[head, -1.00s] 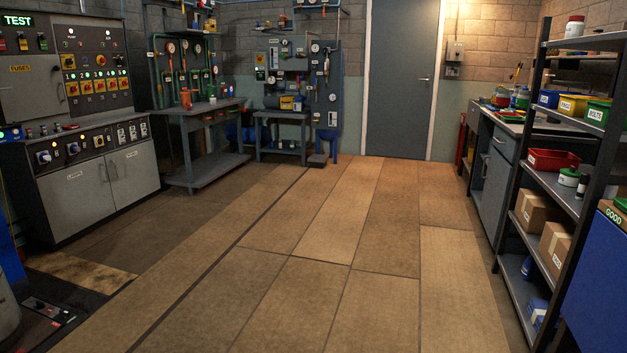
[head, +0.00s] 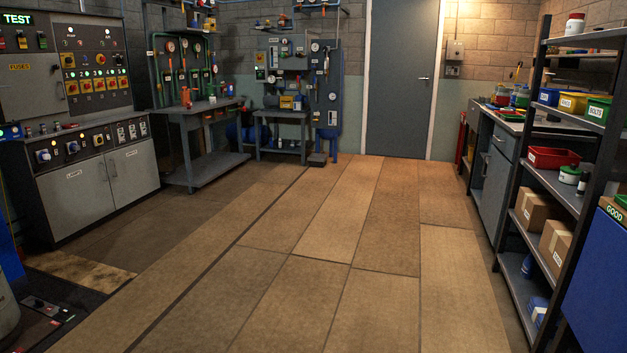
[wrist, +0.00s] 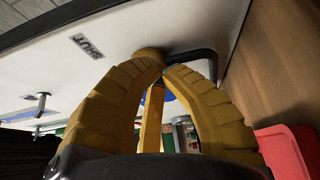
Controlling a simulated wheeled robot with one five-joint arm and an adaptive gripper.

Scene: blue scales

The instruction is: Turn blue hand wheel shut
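I cannot make out a blue hand wheel for certain in either view. In the wrist view, my gripper (wrist: 164,69) has two ribbed yellow fingers whose tips meet, with nothing seen held between them. A patch of blue (wrist: 170,104) shows through the gap behind the fingers, too covered to tell what it is. Just past the tips are a rounded tan knob (wrist: 149,54) and a dark bent bar (wrist: 203,54) by a pale panel (wrist: 110,25). I cannot tell if the tips touch them. My gripper is not in the head view.
In the head view, a grey control cabinet (head: 90,190) stands left and gauge benches (head: 205,165) stand at the back left. A dark shelf rack (head: 570,195) with bins and boxes lines the right. The tan floor (head: 330,250) between is clear up to the grey door (head: 400,85).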

